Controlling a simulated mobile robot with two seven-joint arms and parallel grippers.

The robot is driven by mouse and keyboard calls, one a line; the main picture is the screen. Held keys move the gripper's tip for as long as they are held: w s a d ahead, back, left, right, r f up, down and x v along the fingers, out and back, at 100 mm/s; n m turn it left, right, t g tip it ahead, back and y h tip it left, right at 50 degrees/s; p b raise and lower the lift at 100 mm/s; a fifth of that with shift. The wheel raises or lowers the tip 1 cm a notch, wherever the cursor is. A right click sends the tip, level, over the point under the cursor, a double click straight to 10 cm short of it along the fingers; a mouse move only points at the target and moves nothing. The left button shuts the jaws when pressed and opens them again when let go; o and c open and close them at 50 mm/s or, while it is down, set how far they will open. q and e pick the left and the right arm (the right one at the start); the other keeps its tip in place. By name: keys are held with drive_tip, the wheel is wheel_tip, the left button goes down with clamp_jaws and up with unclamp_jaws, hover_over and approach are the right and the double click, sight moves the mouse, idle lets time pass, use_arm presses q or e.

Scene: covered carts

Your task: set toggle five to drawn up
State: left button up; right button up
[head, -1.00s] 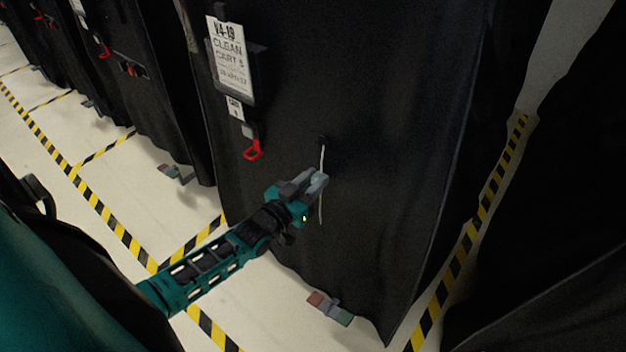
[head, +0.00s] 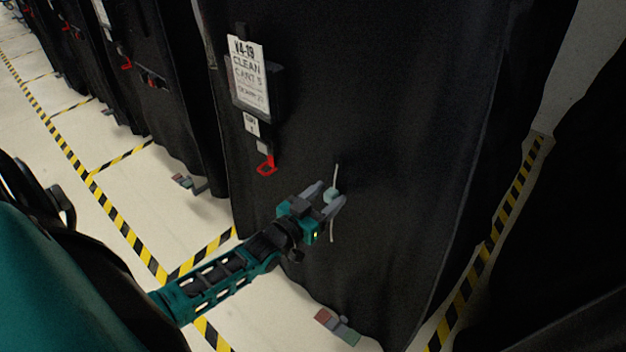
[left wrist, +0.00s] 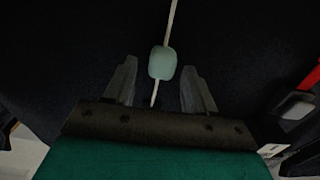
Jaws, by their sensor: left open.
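My right gripper is not in view.
A white label (head: 249,78) in a dark holder and a red clip (head: 266,166) hang on the cart cover (head: 400,130). A red and green pedal (head: 337,326) sticks out at its foot. More covered carts stand left; yellow-black tape (head: 115,216) marks the pale floor.

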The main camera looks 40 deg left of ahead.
use_arm(q)
drive_tip(key=s+a+p, duration=0.1)
drive_tip(key=s, duration=1.1)
drive_tip(key=shift+s+p, duration=0.25)
drive_tip(key=shift+p, duration=0.1)
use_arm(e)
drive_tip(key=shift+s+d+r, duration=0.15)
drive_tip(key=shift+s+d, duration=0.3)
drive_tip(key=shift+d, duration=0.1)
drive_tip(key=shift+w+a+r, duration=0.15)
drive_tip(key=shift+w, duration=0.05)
use_arm(q)
drive_tip(key=s+d+m+g+p, duration=0.1)
drive_tip(key=s+d+g+p, duration=0.1)
drive_tip(key=d, duration=0.4)
drive_tip(key=s+d+g+p, duration=0.3)
drive_tip(key=d+g, duration=0.2)
drive_tip(key=d, duration=0.2)
drive_tip(key=shift+d+r+m+h, duration=0.2)
drive_tip(key=shift+r+m+h, duration=0.2)
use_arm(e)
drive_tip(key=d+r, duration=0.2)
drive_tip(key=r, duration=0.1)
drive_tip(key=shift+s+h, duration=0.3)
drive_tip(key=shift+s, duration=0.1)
use_arm(q)
drive_tip(key=shift+w, duration=0.1)
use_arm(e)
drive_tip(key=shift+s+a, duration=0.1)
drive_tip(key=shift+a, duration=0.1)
